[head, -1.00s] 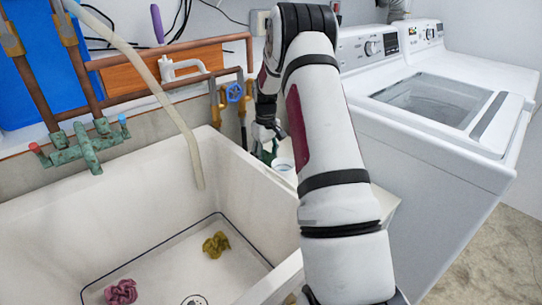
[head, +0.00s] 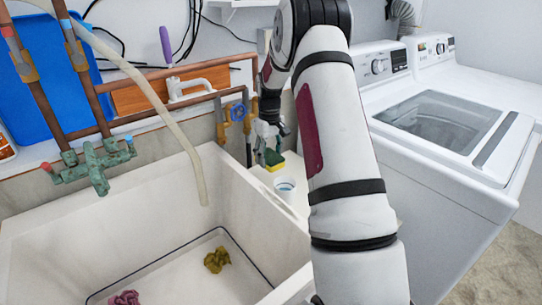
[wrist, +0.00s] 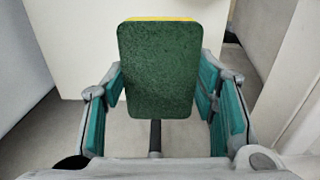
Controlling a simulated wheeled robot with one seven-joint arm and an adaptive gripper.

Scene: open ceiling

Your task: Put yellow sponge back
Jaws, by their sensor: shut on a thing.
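The sponge (head: 274,158), green with a yellow layer, shows in the head view beside my arm, above the ledge at the right side of the sink. In the wrist view the sponge (wrist: 159,70) shows its dark green rough face, with a thin yellow strip along the top edge. My gripper (wrist: 160,92) has its teal-padded fingers on both sides of the sponge and is shut on it.
A white cup (head: 285,188) stands on the ledge just below the sponge. Pipes and a blue valve (head: 238,112) are close left of my gripper. The deep sink (head: 120,230) holds a yellow cloth (head: 216,260) and a pink cloth (head: 125,299). A washer (head: 440,150) stands right.

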